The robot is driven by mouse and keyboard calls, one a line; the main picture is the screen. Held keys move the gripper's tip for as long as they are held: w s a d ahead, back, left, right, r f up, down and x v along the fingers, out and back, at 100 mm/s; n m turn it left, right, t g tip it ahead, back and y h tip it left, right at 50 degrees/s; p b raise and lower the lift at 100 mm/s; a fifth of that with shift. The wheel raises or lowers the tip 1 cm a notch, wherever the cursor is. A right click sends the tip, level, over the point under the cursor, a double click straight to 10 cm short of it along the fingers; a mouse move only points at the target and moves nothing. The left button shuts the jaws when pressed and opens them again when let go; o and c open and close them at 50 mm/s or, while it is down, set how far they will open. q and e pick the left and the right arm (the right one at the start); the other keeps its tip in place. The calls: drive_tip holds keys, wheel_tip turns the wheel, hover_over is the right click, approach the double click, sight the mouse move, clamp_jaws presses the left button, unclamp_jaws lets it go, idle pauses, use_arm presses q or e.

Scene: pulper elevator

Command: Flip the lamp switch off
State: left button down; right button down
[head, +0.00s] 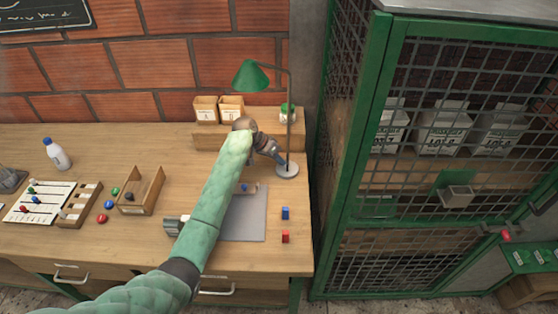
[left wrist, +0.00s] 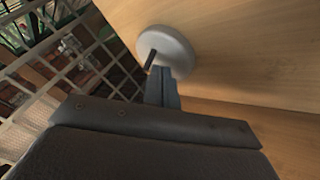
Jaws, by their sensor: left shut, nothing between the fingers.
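The desk lamp has a green shade (head: 251,76), a thin upright pole and a round grey base (head: 288,171) near the right end of the wooden desk. My left gripper (head: 278,159) is shut and empty, its tips close to the left side of the base and pole. In the left wrist view the shut fingers (left wrist: 162,88) point at the round base (left wrist: 176,46). A short dark piece (left wrist: 150,59) stands at the base by the fingertips; I cannot tell if it is the switch, or if the fingers touch it. My right gripper is not in view.
A green mesh cage (head: 390,110) stands right of the desk. Two small labelled boxes (head: 218,108) and a green-topped jar (head: 287,112) sit on the raised shelf behind. A blue block (head: 285,213) and a red block (head: 285,237) lie in front of the lamp.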

use_arm(q)
drive_tip(key=shift+s, duration=0.1)
drive_tip(key=shift+s+t, duration=0.1)
drive_tip(key=shift+t, duration=0.2)
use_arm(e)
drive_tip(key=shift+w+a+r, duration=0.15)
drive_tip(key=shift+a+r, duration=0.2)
use_arm(q)
drive_tip(key=shift+s+t+b, duration=0.1)
drive_tip(key=shift+t+b, duration=0.2)
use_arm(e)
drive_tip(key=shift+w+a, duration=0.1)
